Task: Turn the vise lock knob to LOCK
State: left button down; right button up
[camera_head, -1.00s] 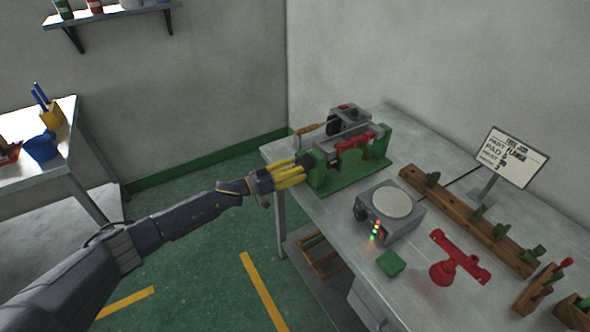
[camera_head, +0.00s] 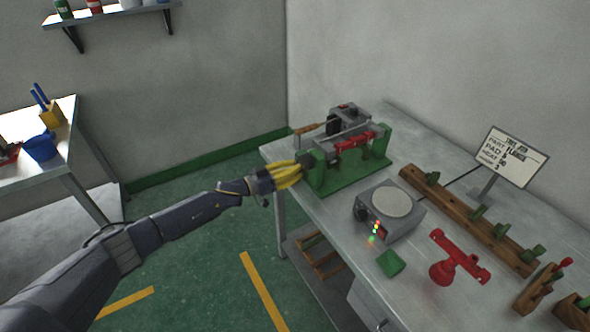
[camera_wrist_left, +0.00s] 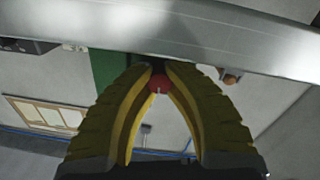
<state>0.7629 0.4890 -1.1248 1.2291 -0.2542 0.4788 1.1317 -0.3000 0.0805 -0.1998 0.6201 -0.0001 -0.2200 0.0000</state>
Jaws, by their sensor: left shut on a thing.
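The vise lock knob (camera_head: 308,159) shows as a small dark part at the vise's left end, mostly hidden by my fingers. My left gripper (camera_head: 302,164) comes from the left, its yellow fingers shut on the knob. In the left wrist view, the fingers converge and a round red part (camera_wrist_left: 159,83) with a pale mark shows between them. I cannot read any LOCK marking. My right gripper is not in view.
A grey machine with a wooden handle (camera_head: 307,130) stands behind the vise. A grey hot plate unit (camera_head: 388,212), a green block (camera_head: 391,263), a red tool (camera_head: 458,258) and a wooden rack (camera_head: 465,220) lie to the right.

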pick_arm(q)
jog(key=m, duration=0.5)
jog(key=shift+r, duration=0.2)
jog(key=shift+r+m, duration=0.1)
jog(key=shift+m, duration=2.1)
